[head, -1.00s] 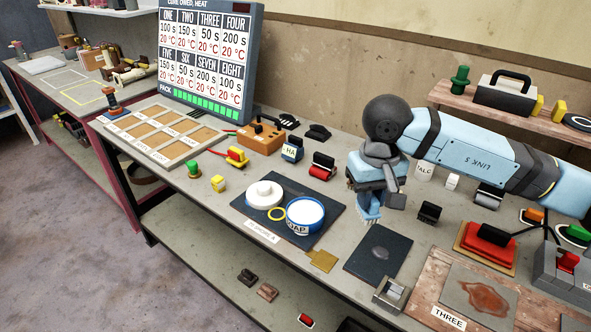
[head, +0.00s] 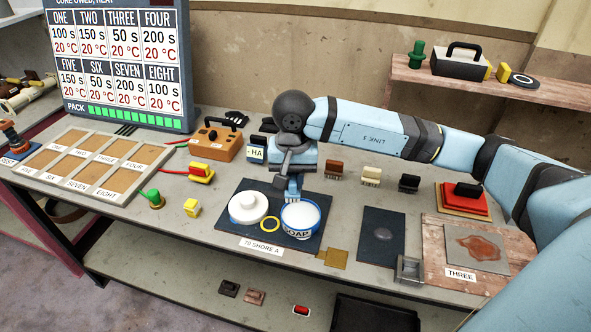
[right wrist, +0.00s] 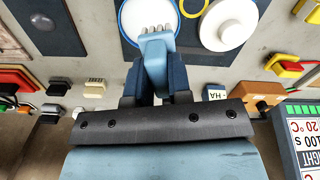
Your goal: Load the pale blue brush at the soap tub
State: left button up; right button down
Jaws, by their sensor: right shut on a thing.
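The soap tub (head: 300,220) is a round blue-rimmed tub of white soap, standing on a dark mat (head: 232,236). It also shows at the top of the right wrist view (right wrist: 133,25). My right gripper (head: 294,178) is shut on the pale blue brush (head: 293,188), just behind and above the tub. In the right wrist view the brush (right wrist: 156,62) points away from my fingers, its pale bristles overlapping the white soap. I cannot tell whether the bristles touch the soap. My left gripper is not in view.
A white round lidded piece (head: 248,208) and a yellow ring (head: 270,225) sit beside the tub. A dark plate (head: 383,236) and a wooden board (head: 440,262) lie to the right. Brown (head: 335,169), cream (head: 371,175) and black (head: 409,183) brushes stand behind.

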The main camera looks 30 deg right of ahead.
jog(key=shift+d+f+m, duration=0.35)
jog(key=shift+d+m, duration=0.25)
jog(key=shift+m, duration=0.2)
jog(key=shift+d+f+m+p, duration=0.25)
jog(key=shift+d+m+p, duration=0.05)
jog(key=shift+m, duration=0.4)
jog(key=shift+s+d+f+b, duration=0.1)
jog(key=shift+f+b, duration=0.45)
jog(key=shift+f, duration=0.95)
jog(key=shift+d+f+b, duration=0.1)
jog(key=shift+f+b, duration=0.4)
jog(key=shift+f, duration=0.95)
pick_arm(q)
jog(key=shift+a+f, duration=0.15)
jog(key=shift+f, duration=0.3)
pick_arm(e)
jog(key=shift+f, duration=0.2)
pick_arm(q)
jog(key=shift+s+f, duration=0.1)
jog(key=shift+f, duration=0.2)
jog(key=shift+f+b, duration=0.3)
jog(key=shift+b, duration=0.2)
pick_arm(e)
jog(key=shift+f, duration=0.5)
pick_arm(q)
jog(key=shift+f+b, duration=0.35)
pick_arm(e)
jog(key=shift+s+f, duration=0.1)
